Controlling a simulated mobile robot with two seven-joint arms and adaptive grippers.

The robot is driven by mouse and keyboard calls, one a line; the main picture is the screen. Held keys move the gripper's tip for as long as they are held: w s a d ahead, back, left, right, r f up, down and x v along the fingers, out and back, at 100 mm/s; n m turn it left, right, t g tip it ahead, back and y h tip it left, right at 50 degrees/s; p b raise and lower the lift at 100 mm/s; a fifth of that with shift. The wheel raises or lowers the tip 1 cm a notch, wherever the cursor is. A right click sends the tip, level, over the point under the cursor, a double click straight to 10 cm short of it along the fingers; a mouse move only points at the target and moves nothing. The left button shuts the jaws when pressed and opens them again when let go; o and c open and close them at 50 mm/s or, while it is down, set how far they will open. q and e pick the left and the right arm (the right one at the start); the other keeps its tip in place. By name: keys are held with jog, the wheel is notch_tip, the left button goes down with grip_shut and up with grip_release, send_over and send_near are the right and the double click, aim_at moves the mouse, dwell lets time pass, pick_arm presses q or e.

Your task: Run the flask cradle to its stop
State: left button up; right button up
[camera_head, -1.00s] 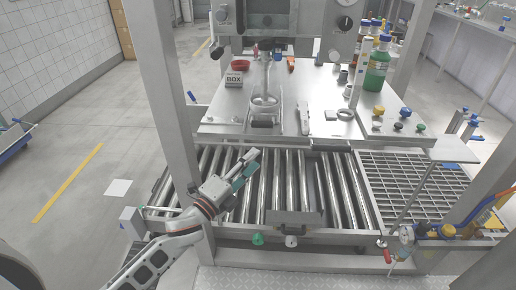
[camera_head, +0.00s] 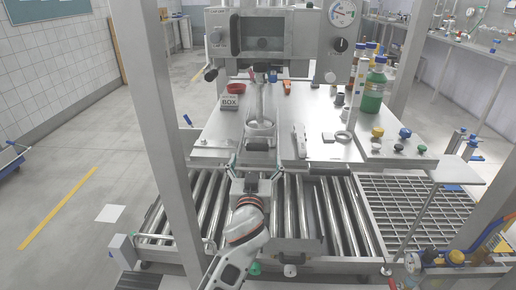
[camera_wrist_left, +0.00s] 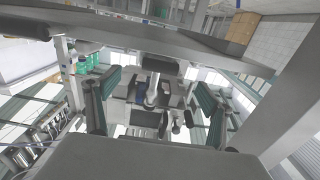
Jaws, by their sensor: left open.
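The flask cradle (camera_head: 258,143) is a small metal carrier on the steel worktop, near its front edge. A clear flask (camera_head: 261,122) sits in it under a vertical column. My left gripper (camera_head: 259,162) is open just in front of the cradle, with one finger to each side of its dark front part. I see no clear contact. In the left wrist view my two fingers (camera_wrist_left: 156,105) stand wide apart, with metal fixture parts (camera_wrist_left: 150,120) between and beyond them. The cradle's stop cannot be made out. My right gripper is not in view.
A steel worktop (camera_head: 220,140) stands behind a roller conveyor (camera_head: 320,215). A label block reading BOX (camera_head: 230,103), a red dish (camera_head: 236,88), a green bottle (camera_head: 374,88) and several coloured knobs stand on it. A frame post (camera_head: 160,130) rises left of my arm.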

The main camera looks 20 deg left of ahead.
aim_at(258, 140)
pick_arm(q)
jog(key=x, duration=0.6)
jog(key=shift+w+a+f+b, duration=0.1)
jog(key=shift+w+b, duration=0.15)
jog(key=shift+b, duration=0.05)
jog(key=shift+w, duration=0.3)
jog(key=shift+w+a, duration=0.15)
jog(key=shift+w, duration=0.1)
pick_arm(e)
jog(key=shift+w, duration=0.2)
pick_arm(q)
jog(key=c, duration=1.6)
jog(key=shift+w+a, duration=0.15)
jog(key=shift+w, duration=0.3)
jog(key=shift+b+x, duration=0.5)
jog(key=shift+x, duration=0.45)
jog(key=shift+w+a, duration=0.15)
jog(key=shift+w, duration=0.55)
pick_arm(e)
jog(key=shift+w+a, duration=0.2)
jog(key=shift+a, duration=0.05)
